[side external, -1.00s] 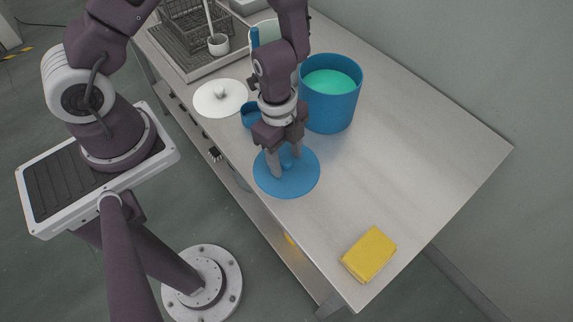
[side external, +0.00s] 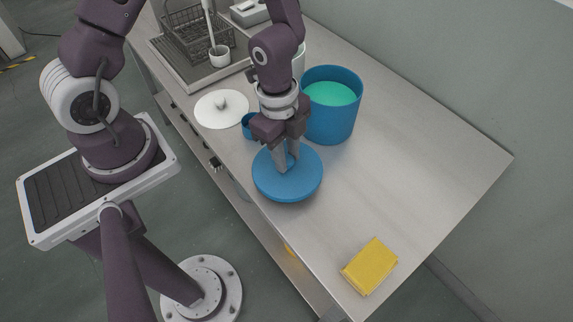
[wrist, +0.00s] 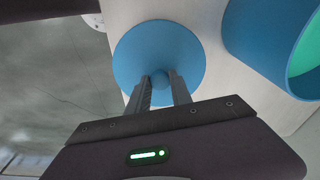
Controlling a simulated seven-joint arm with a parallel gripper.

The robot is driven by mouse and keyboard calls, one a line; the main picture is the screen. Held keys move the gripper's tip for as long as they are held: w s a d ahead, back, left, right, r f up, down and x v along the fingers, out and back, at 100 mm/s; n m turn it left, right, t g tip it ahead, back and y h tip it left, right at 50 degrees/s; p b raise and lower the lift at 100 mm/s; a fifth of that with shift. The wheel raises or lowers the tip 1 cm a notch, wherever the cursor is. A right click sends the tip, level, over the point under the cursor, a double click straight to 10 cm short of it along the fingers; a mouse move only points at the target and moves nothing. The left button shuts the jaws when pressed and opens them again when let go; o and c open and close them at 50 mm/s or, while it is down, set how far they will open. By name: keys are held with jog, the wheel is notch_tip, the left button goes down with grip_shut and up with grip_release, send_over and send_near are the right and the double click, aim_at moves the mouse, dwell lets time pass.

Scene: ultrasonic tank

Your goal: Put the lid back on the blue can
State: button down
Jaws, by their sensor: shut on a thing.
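The blue lid (side external: 287,185) is a round disc near the table's front edge, left of and in front of the blue can. My gripper (side external: 286,162) is shut on the knob at the lid's centre; the wrist view also shows the lid (wrist: 150,42) with my fingers (wrist: 161,82) around its knob. The lid looks level; whether it touches the table is hard to tell. The blue can (side external: 331,121) stands upright and open, with green liquid inside. In the wrist view the can (wrist: 252,45) is at the upper right.
A white lid (side external: 221,109) with a knob lies left of the can. A small blue cup (side external: 248,126) is partly hidden behind my gripper. A wire basket (side external: 195,38) stands at the back left. A yellow sponge (side external: 370,266) lies at the front right. The table right of the can is clear.

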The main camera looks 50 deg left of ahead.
aim_at(287, 158)
notch_tip(287, 158, up, 21)
jog(key=w+a+n+t+y, duration=0.1)
jog(key=w+a+n, duration=0.3)
jog(key=w+n, duration=0.5)
jog(key=w+a+n+y, duration=0.1)
jog(key=w+a+n, duration=0.2)
jog(key=w+n, duration=0.55)
notch_tip(287, 158, down, 12)
jog(key=shift+w+r, duration=0.25)
jog(key=shift+w, duration=0.1)
jog(key=shift+f, duration=0.15)
dwell(1.5)
jog(key=c, duration=0.6)
grip_release()
